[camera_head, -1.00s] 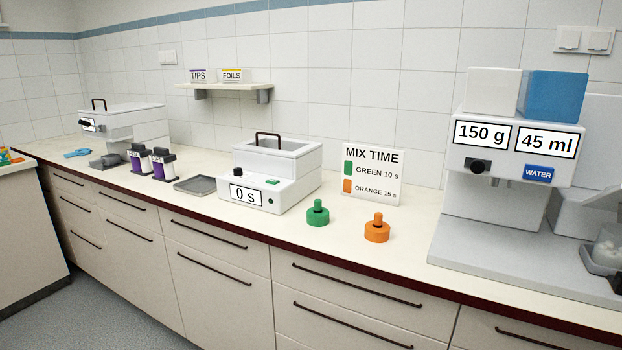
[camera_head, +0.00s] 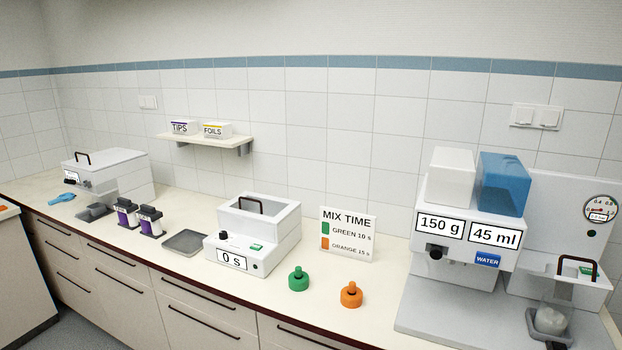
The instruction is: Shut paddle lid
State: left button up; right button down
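A white machine with a "0 s" display (camera_head: 233,259), a black knob and a green button stands mid-counter. No label in view reads "paddle". Neither of my grippers is in view.
A green weight-like knob (camera_head: 298,279) and an orange one (camera_head: 350,295) stand before the MIX TIME sign (camera_head: 347,234). A grey tray (camera_head: 185,244) and purple-labelled holders (camera_head: 150,221) are left. The dispenser (camera_head: 465,232) with water tank fills the right.

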aim_at(562, 290)
jog(key=z, duration=2.35)
jog(key=i+j, duration=0.05)
